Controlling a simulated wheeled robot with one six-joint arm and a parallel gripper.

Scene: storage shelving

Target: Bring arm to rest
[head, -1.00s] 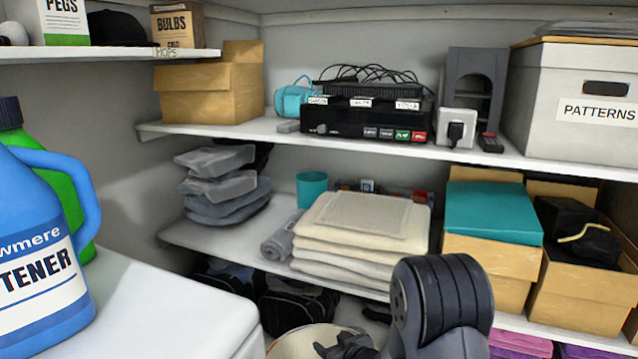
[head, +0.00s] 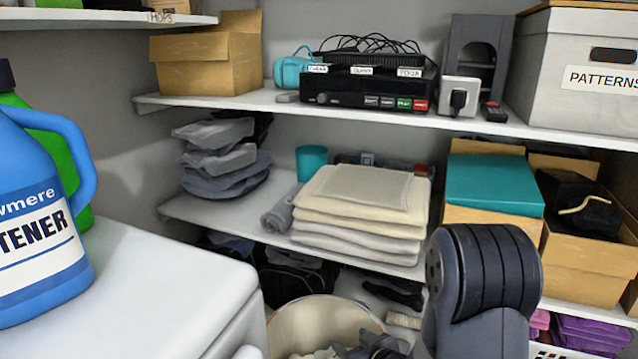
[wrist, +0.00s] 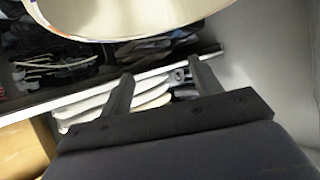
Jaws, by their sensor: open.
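My gripper (wrist: 160,80) shows in the wrist view with its two dark fingers spread apart and nothing between them. The fingers point toward a white shelf edge, with a stack of pale folded cloth (wrist: 140,105) behind them. In the head view my arm's dark grey link stands at the lower right, in front of the shelving. The gripper itself does not show in the head view. A large pale round basket rim fills the top of the wrist view.
A round basket (head: 300,315) holding cloth stands low, left of my arm. A white surface (head: 150,280) with a blue softener jug (head: 40,215) is at left. Folded towels (head: 355,220) and cardboard boxes (head: 575,265) are on the middle shelf behind my arm.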

